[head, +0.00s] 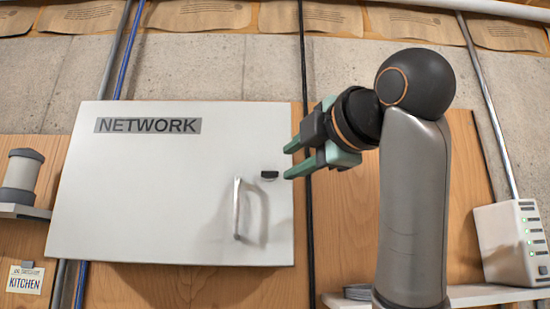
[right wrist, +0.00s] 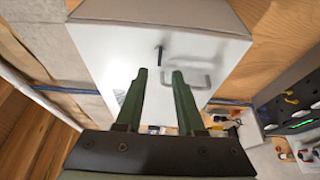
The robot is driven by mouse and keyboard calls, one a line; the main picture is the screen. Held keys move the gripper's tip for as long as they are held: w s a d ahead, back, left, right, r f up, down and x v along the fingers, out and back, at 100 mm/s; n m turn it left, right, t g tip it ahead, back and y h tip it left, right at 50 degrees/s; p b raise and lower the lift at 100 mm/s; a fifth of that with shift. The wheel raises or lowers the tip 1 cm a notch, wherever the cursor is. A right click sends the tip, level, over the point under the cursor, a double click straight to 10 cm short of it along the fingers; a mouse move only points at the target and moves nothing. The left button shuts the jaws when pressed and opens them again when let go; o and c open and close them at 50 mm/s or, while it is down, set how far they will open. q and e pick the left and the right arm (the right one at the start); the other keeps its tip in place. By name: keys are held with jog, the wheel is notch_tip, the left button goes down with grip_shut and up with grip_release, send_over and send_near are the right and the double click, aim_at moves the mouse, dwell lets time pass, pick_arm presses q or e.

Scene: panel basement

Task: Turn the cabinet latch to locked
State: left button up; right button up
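The white cabinet (head: 150,200) with a NETWORK label is on the wall, its door closed. The small black latch (head: 269,174) is near the door's right edge, lying roughly horizontal in the head view. In the right wrist view the latch (right wrist: 159,52) shows as a dark piece just ahead of the fingertips. My right gripper (head: 286,162) is open and empty, its green fingers pointing at the door just right of the latch, apparently not touching it. The gap between the fingers (right wrist: 160,75) lines up with the latch. My left gripper is in neither view.
A silver bar handle (head: 238,208) stands out from the door, left of and below the latch; it also shows near the right finger in the wrist view (right wrist: 190,79). A white box with green lights (head: 511,243) sits on a shelf at right. A grey cylinder (head: 21,174) stands at left.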

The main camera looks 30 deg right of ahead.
aim_at(272, 173)
jog(key=w, duration=0.2)
jog(key=w+p, duration=0.1)
jog(key=w, duration=0.1)
jog(key=w+d, duration=0.1)
jog(key=w, duration=0.2)
jog(key=shift+w+d+p, duration=0.1)
jog(key=shift+p, duration=0.2)
grip_shut()
